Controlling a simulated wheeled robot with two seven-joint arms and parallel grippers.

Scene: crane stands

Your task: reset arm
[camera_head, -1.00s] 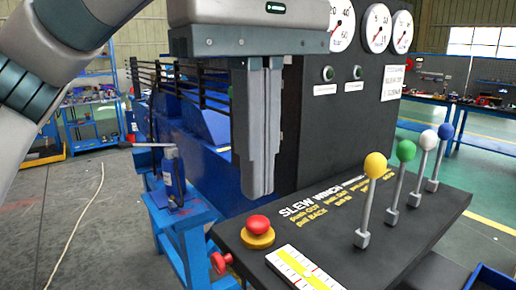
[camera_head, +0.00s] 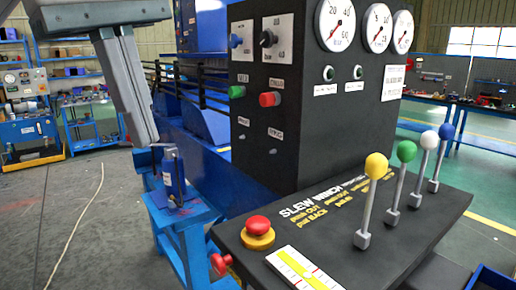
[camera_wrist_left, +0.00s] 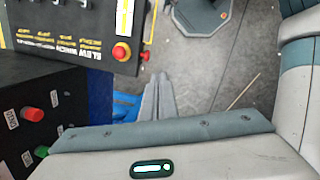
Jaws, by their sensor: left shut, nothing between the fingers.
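My left gripper (camera_head: 146,137) is at the upper left in the head view, pointing down, with its fingers together and empty. It is left of the black control panel, apart from it, and in front of the blue stand in the picture. In the left wrist view its closed fingers (camera_wrist_left: 157,97) show above the gripper body, over the floor and a blue part. The control console (camera_head: 370,250) carries a yellow, a green, a white and a blue knobbed lever, and a red mushroom button (camera_head: 259,225). My right gripper is not in view.
A black upright panel (camera_head: 300,135) with gauges, knobs and green and red buttons stands behind the console. A blue stand (camera_head: 185,215) with a small lever device (camera_head: 174,175) is left of the console. Blue shelves (camera_head: 85,75) stand at the back left. The floor at left is open.

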